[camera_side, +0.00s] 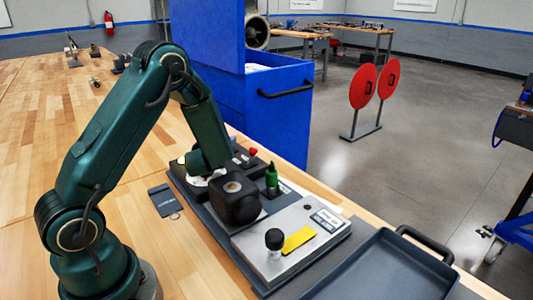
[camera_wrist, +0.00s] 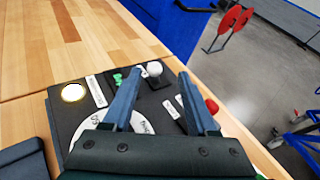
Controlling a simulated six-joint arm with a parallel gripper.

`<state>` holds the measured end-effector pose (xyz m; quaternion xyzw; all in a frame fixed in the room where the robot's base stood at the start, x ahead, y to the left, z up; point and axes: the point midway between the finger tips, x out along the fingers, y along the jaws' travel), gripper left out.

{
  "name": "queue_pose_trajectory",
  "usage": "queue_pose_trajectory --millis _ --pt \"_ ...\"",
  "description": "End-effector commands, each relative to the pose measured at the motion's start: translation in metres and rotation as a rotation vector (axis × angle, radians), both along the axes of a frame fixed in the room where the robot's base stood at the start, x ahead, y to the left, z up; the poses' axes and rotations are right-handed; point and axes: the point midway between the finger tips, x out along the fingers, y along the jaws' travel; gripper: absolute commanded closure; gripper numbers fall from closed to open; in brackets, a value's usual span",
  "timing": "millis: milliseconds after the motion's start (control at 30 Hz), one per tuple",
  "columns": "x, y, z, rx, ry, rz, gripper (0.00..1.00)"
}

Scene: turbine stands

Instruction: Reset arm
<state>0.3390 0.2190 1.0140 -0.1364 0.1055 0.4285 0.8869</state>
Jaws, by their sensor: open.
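My gripper (camera_wrist: 158,76) shows in the wrist view with its two blue-grey fingers spread apart and nothing between the tips. It is over a dark board (camera_wrist: 64,112) that carries a glowing round light (camera_wrist: 73,93), white labels, a white disc (camera_wrist: 88,134), a small green part (camera_wrist: 118,79), a white ball knob (camera_wrist: 154,68) and a red knob (camera_wrist: 211,106). In the side view my green arm bends down over the board, and my wrist hides part of it. The fingers cannot be made out there.
A grey tray (camera_side: 385,265) is at the front right, a blue cabinet (camera_side: 272,115) behind.

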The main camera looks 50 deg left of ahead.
Motion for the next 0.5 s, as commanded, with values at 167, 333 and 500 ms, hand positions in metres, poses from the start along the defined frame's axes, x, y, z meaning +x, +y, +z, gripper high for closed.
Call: queue_pose_trajectory --millis 167,333,500 --pt "0.008 -0.004 0.024 0.010 -0.062 -0.013 0.42" --pt "-0.007 -0.004 0.084 -0.025 -0.248 0.081 0.42" --pt "-0.058 -0.007 0.118 -0.185 -0.456 0.306 0.42"
